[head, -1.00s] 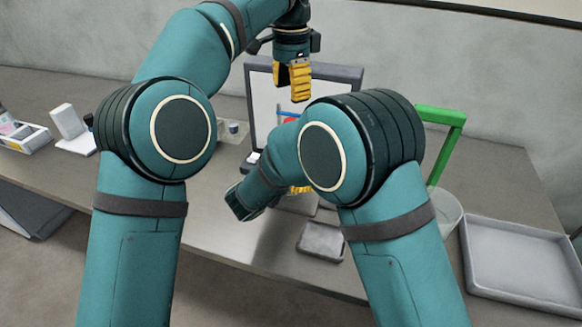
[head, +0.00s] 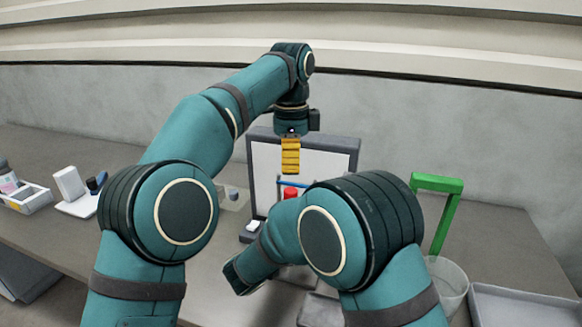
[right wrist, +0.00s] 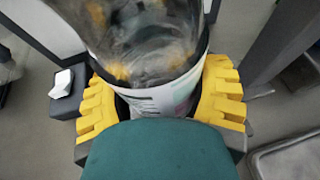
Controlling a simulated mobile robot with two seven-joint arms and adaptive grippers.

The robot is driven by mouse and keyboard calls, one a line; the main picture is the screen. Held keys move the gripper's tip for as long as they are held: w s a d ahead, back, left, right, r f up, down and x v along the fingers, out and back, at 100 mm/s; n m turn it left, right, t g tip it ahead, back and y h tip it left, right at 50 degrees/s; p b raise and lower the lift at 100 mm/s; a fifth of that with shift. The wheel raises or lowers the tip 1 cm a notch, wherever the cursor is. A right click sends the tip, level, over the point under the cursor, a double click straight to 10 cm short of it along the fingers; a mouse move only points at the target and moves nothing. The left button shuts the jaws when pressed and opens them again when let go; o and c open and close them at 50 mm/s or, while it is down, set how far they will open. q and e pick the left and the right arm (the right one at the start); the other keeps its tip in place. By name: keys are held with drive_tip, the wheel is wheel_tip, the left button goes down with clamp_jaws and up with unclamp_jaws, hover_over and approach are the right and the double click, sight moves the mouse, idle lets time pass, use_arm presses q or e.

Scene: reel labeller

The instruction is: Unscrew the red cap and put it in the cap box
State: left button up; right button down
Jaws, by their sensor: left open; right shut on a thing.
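The red cap (head: 290,193) shows in the head view, just above my right forearm and in front of the pale panel. What is below it is hidden by my arm. My left gripper (head: 290,157) hangs fingers-down a little above the cap, apart from it; it is open, though its fingers overlap in this view. My right gripper (right wrist: 165,105) is shut on a clear, shiny round container (right wrist: 165,50) with a printed label, its yellow fingers on both sides; in the head view my right arm hides it. I cannot tell which container is the cap box.
A dark-framed panel (head: 352,148) stands behind, with a blue bar near the cap. At right are a green post (head: 446,215), a clear bin (head: 450,282) and a large grey tray (head: 520,300). A small grey tray (head: 318,312) is at the front. White holders (head: 68,185) stand at left.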

sight(291, 190)
use_arm(q)
drive_tip(key=m, duration=0.3)
drive_tip(key=shift+m, duration=0.4)
drive_tip(key=m, duration=0.8)
drive_tip(key=shift+m, duration=0.4)
drive_tip(key=m, duration=0.4)
drive_tip(key=shift+m, duration=0.3)
drive_tip(key=shift+f, duration=4)
drive_tip(key=shift+c, duration=0.4)
clamp_jaws()
